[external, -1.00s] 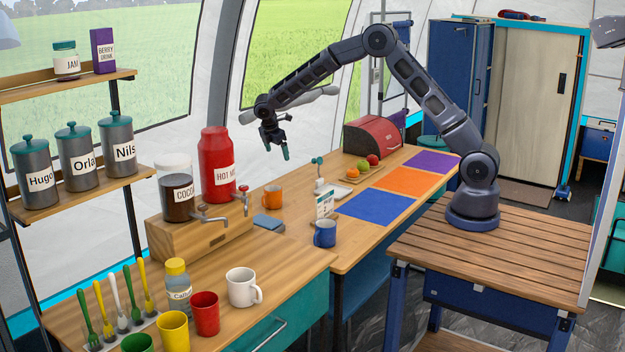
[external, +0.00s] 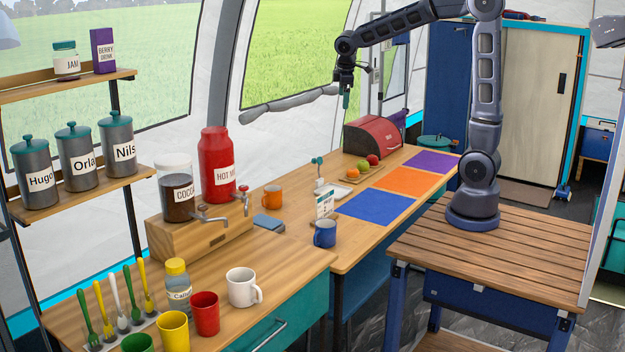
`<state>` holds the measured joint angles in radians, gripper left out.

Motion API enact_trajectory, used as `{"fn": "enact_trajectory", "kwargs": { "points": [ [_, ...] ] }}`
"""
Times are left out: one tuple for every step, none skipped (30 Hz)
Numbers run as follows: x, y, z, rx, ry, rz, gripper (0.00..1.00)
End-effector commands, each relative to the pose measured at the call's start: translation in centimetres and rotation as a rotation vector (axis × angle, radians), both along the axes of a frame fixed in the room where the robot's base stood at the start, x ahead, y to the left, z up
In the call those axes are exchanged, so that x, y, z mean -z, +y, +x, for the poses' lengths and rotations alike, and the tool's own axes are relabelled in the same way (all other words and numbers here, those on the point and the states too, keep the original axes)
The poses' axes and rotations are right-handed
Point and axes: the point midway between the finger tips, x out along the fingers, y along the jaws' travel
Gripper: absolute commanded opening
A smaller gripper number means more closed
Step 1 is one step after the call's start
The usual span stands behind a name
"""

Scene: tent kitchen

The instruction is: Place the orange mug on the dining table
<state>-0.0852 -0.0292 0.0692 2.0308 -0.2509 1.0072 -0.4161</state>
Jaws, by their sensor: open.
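The orange mug (external: 272,197) stands upright on the wooden counter, just right of the red dispenser's tap. My gripper (external: 346,98) is open and empty. It hangs in the air well above the counter, above and to the right of the orange mug, and points down. Which surface is the dining table is not marked; the long wooden top with blue (external: 376,206), orange (external: 402,181) and purple (external: 432,162) mats lies right of the mug.
A blue mug (external: 325,233) stands beside a small sign (external: 325,203). A red bread box (external: 373,137) and a fruit board (external: 362,174) are at the back. A red dispenser (external: 217,165) and cocoa jar (external: 176,192) stand left. A white mug (external: 242,288) is in front.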

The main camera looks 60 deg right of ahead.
Motion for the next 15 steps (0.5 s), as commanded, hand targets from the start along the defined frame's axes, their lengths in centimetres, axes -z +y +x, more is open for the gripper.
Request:
{"fn": "enact_trajectory", "kwargs": {
  "points": [
    [-0.8,-0.4,-1.6,0.03,-0.019,0.014,0.92],
    [-1.0,-0.6,-2.6,0.049,-0.027,0.023,0.92],
    [-1.4,-0.9,-3.8,0.074,-0.039,0.035,0.92],
    [-1.7,-1.1,-4.7,0.092,-0.048,0.044,0.92],
    [-2.0,-1.3,-5.6,0.111,-0.058,0.054,0.92],
    [-2.2,-1.5,-6.8,0.137,-0.069,0.068,0.92],
    [-2.4,-1.7,-7.7,0.155,-0.077,0.076,0.92],
    [-2.5,-1.9,-8.6,0.175,-0.086,0.085,0.92],
    [-2.7,-2.1,-9.8,0.2,-0.099,0.1,0.92],
    [-2.8,-2.3,-10.7,0.219,-0.106,0.11,0.92],
    [-2.9,-2.5,-11.6,0.237,-0.115,0.12,0.92],
    [-3.0,-2.6,-12.8,0.263,-0.126,0.134,0.92],
    [-3.1,-2.8,-13.7,0.282,-0.134,0.146,0.92],
    [-3.1,-2.9,-14.6,0.299,-0.143,0.156,0.92],
    [-3.0,-3.0,-15.8,0.324,-0.154,0.171,0.92]
  ]
}}
